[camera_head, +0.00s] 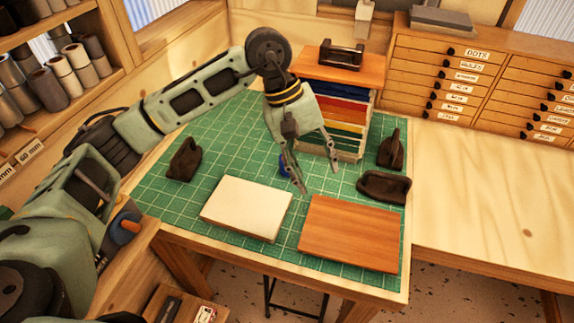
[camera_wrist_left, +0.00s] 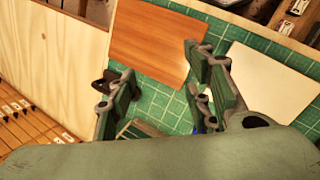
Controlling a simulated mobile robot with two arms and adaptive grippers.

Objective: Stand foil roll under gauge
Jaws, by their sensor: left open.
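My left gripper (camera_head: 318,178) is open over the green cutting mat, its fingers pointing down and apart. Its two fingers also show in the left wrist view (camera_wrist_left: 160,64), with nothing seen held between them. A small blue thing (camera_head: 284,167), perhaps the end of a foil roll, shows beside the nearer finger, mostly hidden by it. A sliver of blue (camera_wrist_left: 197,127) shows by a finger in the left wrist view. I cannot tell for sure which thing is the gauge. My right gripper is not in view.
A cream board (camera_head: 246,207) and a brown wooden board (camera_head: 350,233) lie on the mat (camera_head: 226,137). A rack (camera_head: 345,112) of coloured sheets stands behind the gripper. Dark blocks (camera_head: 185,160) (camera_head: 384,187) (camera_head: 391,150) sit around. Rolls (camera_head: 62,76) fill the left shelf. The right bench (camera_head: 480,190) is clear.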

